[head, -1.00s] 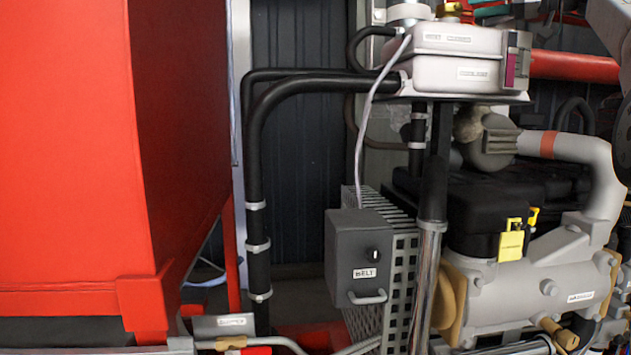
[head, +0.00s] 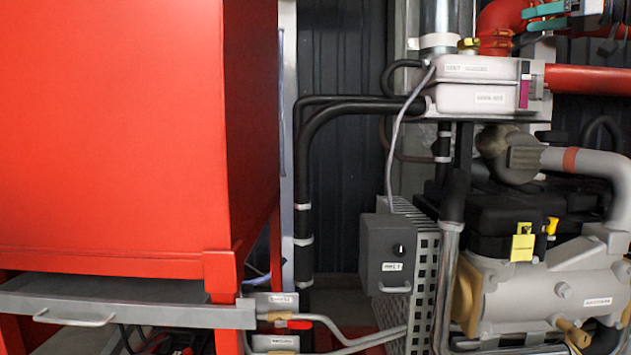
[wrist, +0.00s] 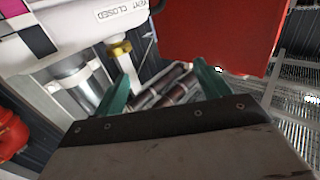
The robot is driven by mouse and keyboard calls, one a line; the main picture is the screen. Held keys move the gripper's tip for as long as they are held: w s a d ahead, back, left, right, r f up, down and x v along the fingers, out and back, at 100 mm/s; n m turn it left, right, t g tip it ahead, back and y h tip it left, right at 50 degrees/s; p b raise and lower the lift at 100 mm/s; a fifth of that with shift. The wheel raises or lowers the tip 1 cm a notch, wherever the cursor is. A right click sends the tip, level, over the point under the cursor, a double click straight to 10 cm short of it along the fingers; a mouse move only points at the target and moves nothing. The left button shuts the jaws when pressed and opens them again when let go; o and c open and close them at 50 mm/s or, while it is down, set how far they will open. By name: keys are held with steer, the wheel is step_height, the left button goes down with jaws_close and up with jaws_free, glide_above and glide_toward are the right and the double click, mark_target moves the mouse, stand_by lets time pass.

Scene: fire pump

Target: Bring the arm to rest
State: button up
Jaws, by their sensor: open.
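My gripper (wrist: 165,88) shows in the wrist view, its two teal fingers spread apart with nothing held between them. Behind the fingers are blurred metal pipes and a dark ribbed wall. The white box labelled "VENT CLOSED" (wrist: 88,22) lies at the upper left of that view, beside a brass fitting (wrist: 118,48). A large red surface (wrist: 220,35) fills the upper right.
In the head view a large red tank (head: 120,130) fills the left, above a grey drawer (head: 130,305). A grey control box (head: 387,255), black pipes (head: 305,190) and the pump body (head: 540,290) stand to the right. Teal pieces (head: 546,10) show at the top right.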

steer(key=w+d+f+m+g+h, duration=0.1)
steer(key=w+d+f+m+h, duration=0.1)
steer(key=f+m, duration=0.35)
steer(key=w+d+f+m+h, duration=0.1)
steer(key=d+f+m+h, duration=0.1)
steer(key=f, duration=0.6)
steer(key=s+a+f+m+g+h, duration=0.35)
steer(key=a+f, duration=0.25)
steer(key=f, duration=0.5)
steer(key=s+a+f+g+h, duration=0.1)
steer(key=s+a+f+g, duration=0.1)
steer(key=s+a+f, duration=0.4)
steer(key=s+a+f+n+g+h, duration=0.1)
steer(key=s+a+f, duration=0.5)
steer(key=s+f, duration=0.8)
steer(key=s+a+f+g+h, duration=0.3)
steer(key=s+a+f, duration=0.3)
steer(key=s+f, duration=0.5)
steer(key=s, duration=0.8)
steer(key=shift+s+a+n+g, duration=0.15)
steer(key=shift+s+n+g, duration=0.15)
steer(key=shift+n+g, duration=0.1)
